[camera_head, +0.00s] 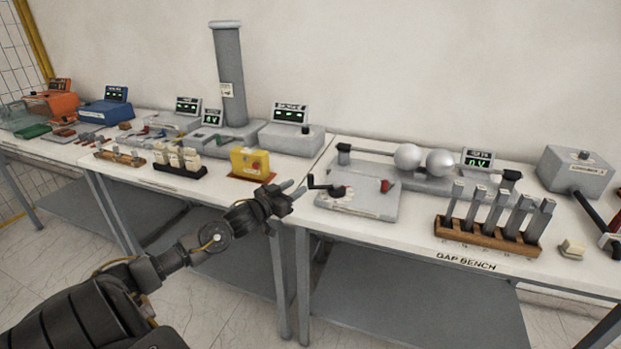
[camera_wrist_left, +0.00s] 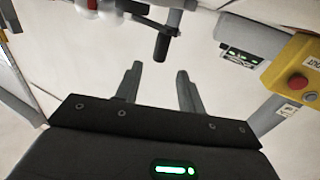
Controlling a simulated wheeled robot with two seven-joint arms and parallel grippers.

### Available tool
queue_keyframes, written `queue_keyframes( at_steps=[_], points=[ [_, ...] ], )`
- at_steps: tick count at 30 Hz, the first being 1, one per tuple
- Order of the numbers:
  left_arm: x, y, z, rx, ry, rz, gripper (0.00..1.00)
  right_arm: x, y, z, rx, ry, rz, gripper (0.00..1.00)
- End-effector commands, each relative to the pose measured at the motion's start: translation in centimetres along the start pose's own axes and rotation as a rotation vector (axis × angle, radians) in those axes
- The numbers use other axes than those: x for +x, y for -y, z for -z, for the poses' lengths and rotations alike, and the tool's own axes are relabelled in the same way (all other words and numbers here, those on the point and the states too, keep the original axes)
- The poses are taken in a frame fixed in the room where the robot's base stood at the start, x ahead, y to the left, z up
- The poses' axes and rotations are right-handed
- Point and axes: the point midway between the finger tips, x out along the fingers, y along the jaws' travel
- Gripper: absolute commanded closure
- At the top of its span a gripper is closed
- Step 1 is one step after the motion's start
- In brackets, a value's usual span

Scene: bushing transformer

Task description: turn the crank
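My left gripper (camera_head: 294,190) is just left of the crank handle in the head view. In the left wrist view, the black crank handle (camera_wrist_left: 162,46) shows beyond the gap between the fingertips of my left gripper (camera_wrist_left: 158,72). The two fingers are apart with nothing between them; the handle appears ahead of the tips, not gripped. My right gripper is in neither view.
A yellow box with a red button (camera_head: 250,163) stands left of my gripper. A red switch (camera_head: 386,186) is on the crank's panel. Behind it are metal spheres (camera_head: 408,157). A wooden rack (camera_head: 487,234) with grey upright pieces stands to the right.

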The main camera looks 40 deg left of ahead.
Motion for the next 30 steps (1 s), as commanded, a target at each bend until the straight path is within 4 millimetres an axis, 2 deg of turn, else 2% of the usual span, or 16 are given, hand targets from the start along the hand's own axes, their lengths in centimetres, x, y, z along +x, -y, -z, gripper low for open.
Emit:
queue_keyframes(
  at_steps=[6,13,18,27,30],
  points=[
    [3.9,0.1,0.3,-0.003,-0.003,0.003,0.61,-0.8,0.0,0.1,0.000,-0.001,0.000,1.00],
    [7.0,0.1,0.1,-0.003,-0.001,0.003,0.61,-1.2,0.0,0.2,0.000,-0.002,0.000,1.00],
    [7.9,0.0,0.0,-0.001,-0.001,0.001,0.61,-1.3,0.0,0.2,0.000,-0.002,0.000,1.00],
    [8.1,0.0,-0.1,0.000,0.001,0.001,0.61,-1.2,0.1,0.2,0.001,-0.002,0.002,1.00],
    [8.1,0.0,-0.1,0.000,0.001,0.001,0.72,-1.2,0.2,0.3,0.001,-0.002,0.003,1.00]
  ],
)
